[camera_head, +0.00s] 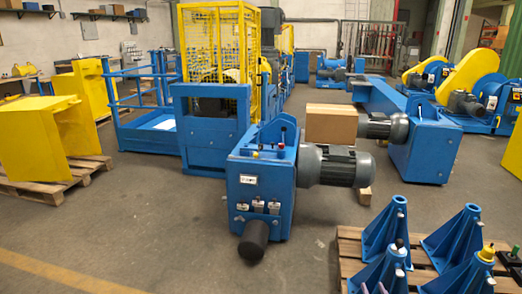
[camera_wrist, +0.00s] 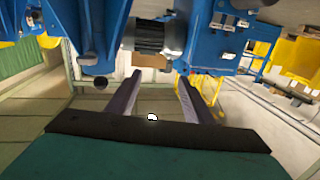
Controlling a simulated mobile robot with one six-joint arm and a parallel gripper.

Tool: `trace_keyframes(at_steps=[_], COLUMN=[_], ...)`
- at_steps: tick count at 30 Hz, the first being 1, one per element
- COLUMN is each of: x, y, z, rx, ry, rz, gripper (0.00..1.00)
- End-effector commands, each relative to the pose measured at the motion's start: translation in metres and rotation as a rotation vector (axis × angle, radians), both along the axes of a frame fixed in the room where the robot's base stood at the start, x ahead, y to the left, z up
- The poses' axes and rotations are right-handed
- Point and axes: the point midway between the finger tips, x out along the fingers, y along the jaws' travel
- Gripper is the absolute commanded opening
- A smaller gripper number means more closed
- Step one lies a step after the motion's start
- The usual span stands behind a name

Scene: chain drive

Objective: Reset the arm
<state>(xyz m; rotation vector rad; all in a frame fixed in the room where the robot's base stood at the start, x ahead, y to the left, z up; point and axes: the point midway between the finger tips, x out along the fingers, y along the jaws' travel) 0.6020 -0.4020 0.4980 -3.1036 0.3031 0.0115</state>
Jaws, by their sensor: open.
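My gripper (camera_wrist: 160,76) shows in the wrist view as two long grey-purple fingers, spread well apart. They extend from a dark crossbar above a green surface. The gap between them is empty, and nothing is held. Blue machine parts and a grey motor (camera_wrist: 155,37) appear beyond the fingertips, in a picture that looks turned upside down.
In the head view, a blue machine (camera_head: 262,190) with a grey motor stands mid-floor. Blue brackets (camera_head: 383,228) stand on a pallet at the lower right. Yellow housings (camera_head: 35,135) rest on a pallet at left. Open floor (camera_head: 130,225) lies at the front left.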

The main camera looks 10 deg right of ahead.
Motion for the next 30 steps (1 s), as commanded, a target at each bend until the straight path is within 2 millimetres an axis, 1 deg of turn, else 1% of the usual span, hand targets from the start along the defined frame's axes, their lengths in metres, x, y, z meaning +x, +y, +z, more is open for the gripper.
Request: trace_keyframes(at_steps=[1, 6, 11, 15, 23, 26, 30], x=[0.011, 0.037, 0.057, 0.07, 0.084, 0.084, 0.078], y=[0.018, 0.071, 0.116, 0.152, 0.213, 0.234, 0.263], z=[0.004, 0.012, 0.014, 0.011, -0.005, -0.015, -0.032], rx=[0.003, 0.018, 0.043, 0.065, 0.096, 0.105, 0.113], ry=[0.001, -0.002, 0.019, 0.059, 0.179, 0.245, 0.353], rz=[0.03, 0.105, 0.147, 0.166, 0.165, 0.155, 0.137], gripper=[0.47, 0.47, 0.47, 0.47, 0.47, 0.47, 0.47])
